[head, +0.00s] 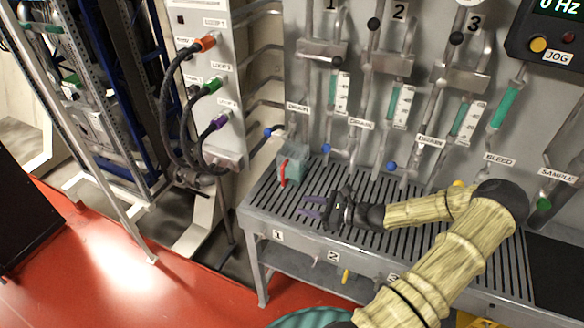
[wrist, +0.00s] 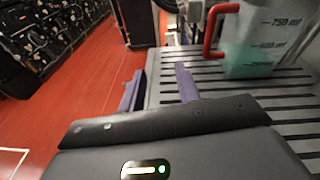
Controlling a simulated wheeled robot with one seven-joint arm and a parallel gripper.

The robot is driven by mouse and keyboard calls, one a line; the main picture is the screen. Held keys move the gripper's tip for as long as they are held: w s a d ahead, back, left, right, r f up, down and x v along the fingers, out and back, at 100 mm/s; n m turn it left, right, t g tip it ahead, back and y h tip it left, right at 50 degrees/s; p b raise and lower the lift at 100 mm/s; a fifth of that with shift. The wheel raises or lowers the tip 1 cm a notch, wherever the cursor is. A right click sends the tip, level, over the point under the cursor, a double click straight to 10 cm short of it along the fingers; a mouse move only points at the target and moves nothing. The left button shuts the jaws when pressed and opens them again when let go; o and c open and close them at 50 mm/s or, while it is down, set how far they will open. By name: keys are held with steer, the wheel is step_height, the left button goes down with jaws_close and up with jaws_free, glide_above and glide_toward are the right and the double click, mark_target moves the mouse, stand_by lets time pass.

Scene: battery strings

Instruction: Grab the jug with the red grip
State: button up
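The jug (head: 293,165) is a clear container with teal liquid and a red grip (head: 283,172) on its front left. It stands upright at the left end of the slatted bench, below the first drain. My gripper (head: 306,207) is to the front right of the jug, pointing left, with its purple fingers apart and nothing between them. In the wrist view, the jug (wrist: 262,40) and its red grip (wrist: 212,32) are at the top right. The fingers of my gripper (wrist: 158,88) are spread at the middle left, apart from the jug.
The slatted bench (head: 262,205) has free room around the jug. A blue-handled drain valve (head: 270,131) and pipes are behind and above it. A panel with orange, green and purple connectors (head: 215,90) stands to the left. The red floor (head: 110,250) lies in front.

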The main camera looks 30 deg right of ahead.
steer(key=d+m+t, duration=0.1)
steer(key=d, duration=0.1)
steer(key=d+m+t+h, duration=0.1)
steer(key=d+m, duration=0.1)
steer(key=d+r+m+t+h, duration=0.1)
steer(key=d+t, duration=0.1)
steer(key=shift+d, duration=0.4)
steer(key=shift+a, duration=0.1)
steer(key=p, duration=0.3)
glide_toward(282, 173)
steer(key=x, duration=0.4)
steer(key=shift+w, duration=0.45)
steer(key=shift+w+f, duration=0.15)
steer(key=shift+w, duration=0.1)
steer(key=p+x, duration=0.2)
steer(key=x, duration=0.3)
steer(key=shift+w+a+f, duration=0.1)
steer(key=shift+f, duration=0.05)
steer(key=shift+c, duration=0.4)
